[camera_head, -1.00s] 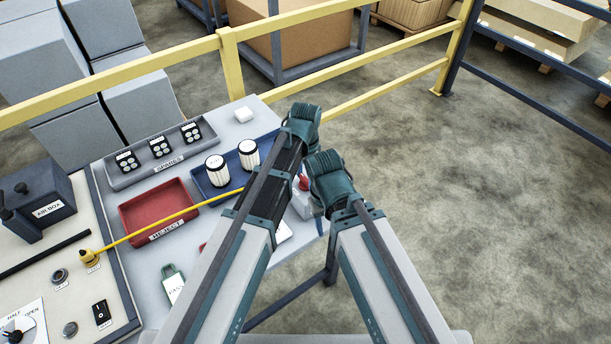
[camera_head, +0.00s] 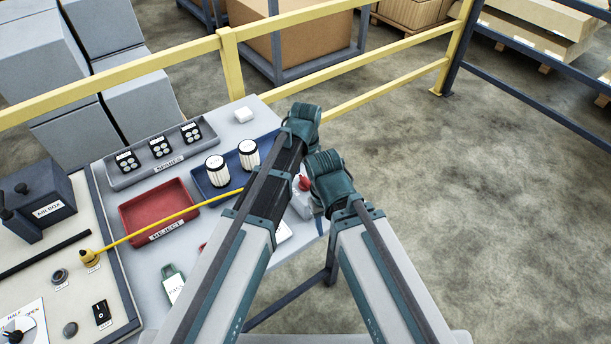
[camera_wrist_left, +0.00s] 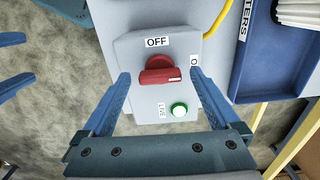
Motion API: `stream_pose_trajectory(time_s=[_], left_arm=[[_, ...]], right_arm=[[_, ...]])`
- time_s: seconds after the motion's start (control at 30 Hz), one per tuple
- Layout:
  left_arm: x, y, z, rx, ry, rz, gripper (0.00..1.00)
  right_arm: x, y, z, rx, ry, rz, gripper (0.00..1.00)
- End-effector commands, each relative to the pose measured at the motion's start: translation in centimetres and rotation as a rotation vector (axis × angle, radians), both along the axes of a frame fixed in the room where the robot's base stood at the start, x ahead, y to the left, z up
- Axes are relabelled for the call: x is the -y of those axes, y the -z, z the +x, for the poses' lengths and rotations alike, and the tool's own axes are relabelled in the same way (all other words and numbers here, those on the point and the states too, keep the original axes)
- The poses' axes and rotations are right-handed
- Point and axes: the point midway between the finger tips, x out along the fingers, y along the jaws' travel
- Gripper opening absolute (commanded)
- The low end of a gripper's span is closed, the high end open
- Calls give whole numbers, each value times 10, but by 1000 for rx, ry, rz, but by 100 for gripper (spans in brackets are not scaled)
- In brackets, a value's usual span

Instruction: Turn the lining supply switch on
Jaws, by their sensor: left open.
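The lining supply switch is a grey box (camera_wrist_left: 140,50) with a red rotary knob (camera_wrist_left: 160,76). The knob's bar lies sideways in the left wrist view. Its white mark is at the right end, towards a label starting with "O" that a finger partly covers. "OFF" is above the knob. A LIVE lamp (camera_wrist_left: 179,110) has a bright pale centre and green rim. My left gripper (camera_wrist_left: 160,74) is open, one finger either side of the knob, contact unclear. In the head view the red knob (camera_head: 304,183) shows beside my left arm. Two apart fingers of my right gripper (camera_wrist_left: 14,62) show at left.
A blue tray (camera_wrist_left: 270,85) lies right of the switch in the wrist view. In the head view a red reject tray (camera_head: 136,214), a grey tray (camera_head: 118,181) and a yellow cord (camera_head: 165,222) are on the trolley. A yellow rail (camera_head: 228,62) runs behind.

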Motion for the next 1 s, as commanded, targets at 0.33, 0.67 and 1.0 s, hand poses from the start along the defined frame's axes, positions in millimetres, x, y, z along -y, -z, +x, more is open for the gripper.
stream_pose_trajectory(time_s=[0.33, 0.67, 1.0], left_arm=[[0, -30, 0, 0, 0, 0, 96], [0, -80, 0, 0, 0, 0, 96], [0, -128, 0, 0, 1, 0, 96]], right_arm=[[0, -30, 0, 0, 0, 0, 50], [0, -80, 0, 0, 0, 0, 50], [0, -128, 0, 0, -2, 0, 50]])
